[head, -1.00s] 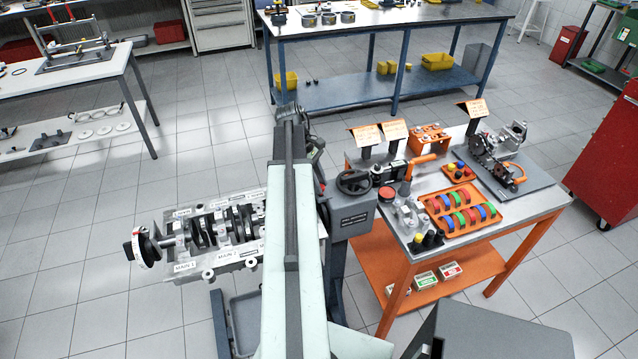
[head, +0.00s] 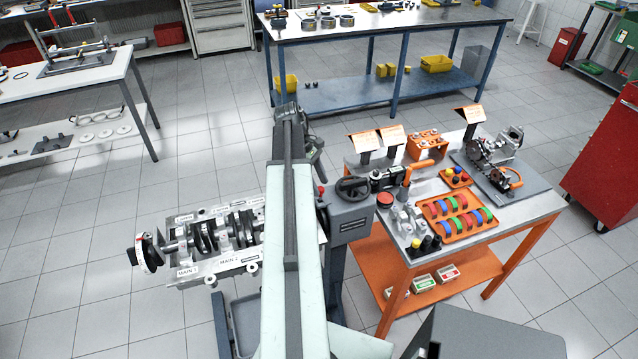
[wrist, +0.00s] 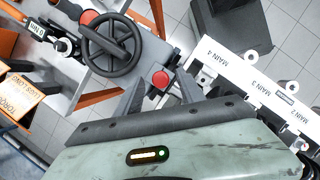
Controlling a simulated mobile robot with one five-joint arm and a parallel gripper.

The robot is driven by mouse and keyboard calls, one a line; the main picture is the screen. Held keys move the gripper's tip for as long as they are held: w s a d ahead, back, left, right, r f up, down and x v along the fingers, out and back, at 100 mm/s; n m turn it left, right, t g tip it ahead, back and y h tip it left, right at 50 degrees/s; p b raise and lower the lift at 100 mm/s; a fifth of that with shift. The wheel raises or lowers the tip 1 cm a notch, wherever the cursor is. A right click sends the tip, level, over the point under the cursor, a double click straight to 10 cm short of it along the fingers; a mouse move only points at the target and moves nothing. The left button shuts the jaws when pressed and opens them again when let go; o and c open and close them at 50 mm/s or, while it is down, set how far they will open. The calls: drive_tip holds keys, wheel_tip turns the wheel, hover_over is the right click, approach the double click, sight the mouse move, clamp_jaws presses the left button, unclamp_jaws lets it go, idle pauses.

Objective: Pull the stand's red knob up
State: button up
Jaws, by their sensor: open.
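The stand's grey head (head: 350,219) carries a black handwheel (head: 353,188) and stands right of my arm in the head view. The red knob (head: 321,189) shows as a small spot at its left edge. In the wrist view the red knob (wrist: 160,80) is seen end-on beside the handwheel (wrist: 112,43). My gripper (wrist: 160,88) is open, with one dark finger on each side of the knob in the picture. I cannot tell how far the knob is from the fingers in depth. In the head view my arm hides most of the gripper.
The engine block with crankshaft (head: 215,242) is mounted left of the stand's head. An orange workbench (head: 488,222) stands close on the right, with bearing shells in an orange tray (head: 424,213), and a red button (head: 385,199) near its left edge. Floor is open at left.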

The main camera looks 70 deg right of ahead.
drive_tip(key=p+v, duration=0.6)
drive_tip(key=v, duration=0.1)
drive_tip(key=shift+r, duration=0.2)
